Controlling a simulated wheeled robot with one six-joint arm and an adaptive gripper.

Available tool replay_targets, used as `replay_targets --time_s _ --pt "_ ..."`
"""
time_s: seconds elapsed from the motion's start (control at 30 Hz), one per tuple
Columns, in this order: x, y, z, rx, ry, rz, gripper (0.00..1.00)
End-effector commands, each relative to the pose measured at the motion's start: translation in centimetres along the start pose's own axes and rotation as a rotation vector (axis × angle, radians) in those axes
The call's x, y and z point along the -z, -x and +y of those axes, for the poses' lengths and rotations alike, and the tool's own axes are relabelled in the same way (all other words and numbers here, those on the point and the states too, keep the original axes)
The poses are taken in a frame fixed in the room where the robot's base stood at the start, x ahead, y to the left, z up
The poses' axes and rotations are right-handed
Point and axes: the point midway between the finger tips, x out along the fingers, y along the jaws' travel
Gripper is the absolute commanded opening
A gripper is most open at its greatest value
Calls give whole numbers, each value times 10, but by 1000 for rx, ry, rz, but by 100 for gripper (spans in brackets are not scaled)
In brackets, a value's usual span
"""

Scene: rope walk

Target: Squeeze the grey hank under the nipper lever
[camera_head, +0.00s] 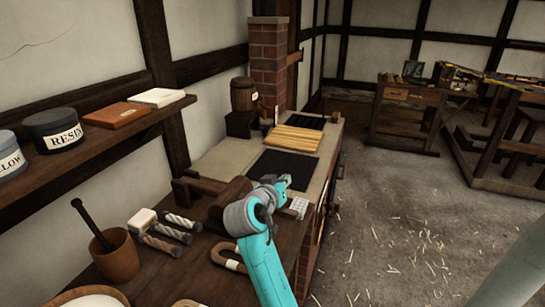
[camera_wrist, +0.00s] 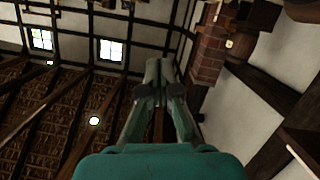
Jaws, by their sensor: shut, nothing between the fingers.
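My gripper (camera_wrist: 160,80) is shut and empty in the wrist view, its dark fingers together against the roof and wall. In the head view my teal arm reaches over the bench, partly hiding a dark wooden block (camera_head: 229,196) with wooden bars beside it. This may be the nipper, but I cannot make out its lever. Short twisted hanks lie to the left of my arm; the palest, a greyish one (camera_head: 178,220), lies on the bench apart from the block. I cannot tell for sure which is the grey hank. The wrist view shows no hank.
A wooden mortar with a pestle (camera_head: 117,258) and a brown loop (camera_head: 228,258) are on the near bench. A shelf (camera_head: 60,168) with tins and books juts from the left wall. Beyond lie a black mat (camera_head: 283,170) and a brick pillar (camera_head: 269,65).

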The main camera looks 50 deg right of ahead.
Motion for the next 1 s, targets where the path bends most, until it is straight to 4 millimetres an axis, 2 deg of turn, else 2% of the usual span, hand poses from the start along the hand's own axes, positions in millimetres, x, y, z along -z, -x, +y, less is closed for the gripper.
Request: replay_targets --time_s 0.03,0.1,0.3,0.4,0.6,1.0 --pt "-15 -3 1 7 -22 -4 0" --pt "-29 -7 2 16 -60 -4 0" --pt "-62 -15 0 21 -81 -3 0" --pt "-72 -18 -1 21 -82 -1 0" --pt "-83 -21 -3 21 -81 0 0" --pt "-85 -21 -3 21 -82 1 0"
